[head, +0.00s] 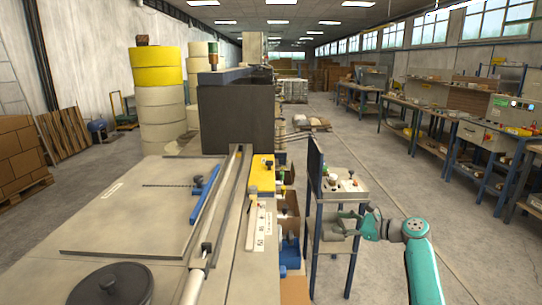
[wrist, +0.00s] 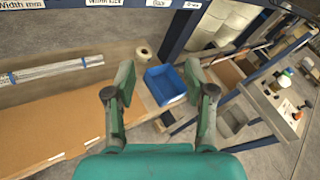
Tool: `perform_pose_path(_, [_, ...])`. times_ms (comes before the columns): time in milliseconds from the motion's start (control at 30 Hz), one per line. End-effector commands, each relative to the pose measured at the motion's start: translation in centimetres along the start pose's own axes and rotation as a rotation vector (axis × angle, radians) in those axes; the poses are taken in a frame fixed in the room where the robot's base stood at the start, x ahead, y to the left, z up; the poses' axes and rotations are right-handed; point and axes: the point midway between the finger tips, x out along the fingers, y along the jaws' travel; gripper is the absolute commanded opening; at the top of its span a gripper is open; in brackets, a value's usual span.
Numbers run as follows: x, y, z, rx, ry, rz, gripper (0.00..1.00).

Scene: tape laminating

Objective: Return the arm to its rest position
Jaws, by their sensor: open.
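My arm (head: 424,268) shows in the head view at the lower right, a teal arm with a dark wrist joint. My gripper (head: 345,226) points left, in front of the small blue-legged stand. In the wrist view my gripper (wrist: 162,95) has its two fingers spread apart, with nothing between them. Beyond the fingers lies a blue bin (wrist: 165,84) on a lower shelf, apart from them.
A large machine table (head: 120,215) with a rail fills the left. Workbenches (head: 420,105) line the right. The grey floor (head: 470,245) right of my arm is clear.

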Motion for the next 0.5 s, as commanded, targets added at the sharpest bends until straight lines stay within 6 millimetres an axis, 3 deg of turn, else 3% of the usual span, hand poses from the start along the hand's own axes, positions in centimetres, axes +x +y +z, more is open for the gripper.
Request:
perform_pose_path(33, [0.6, 1.9, -2.4, -0.017, 0.025, -0.012, 0.55])
perform_pose_path(200, [1.7, 7.4, -8.7, -0.113, 0.116, -0.064, 0.55])
perform_pose_path(500, [1.5, 18.0, -17.7, -0.31, 0.289, -0.123, 0.55])
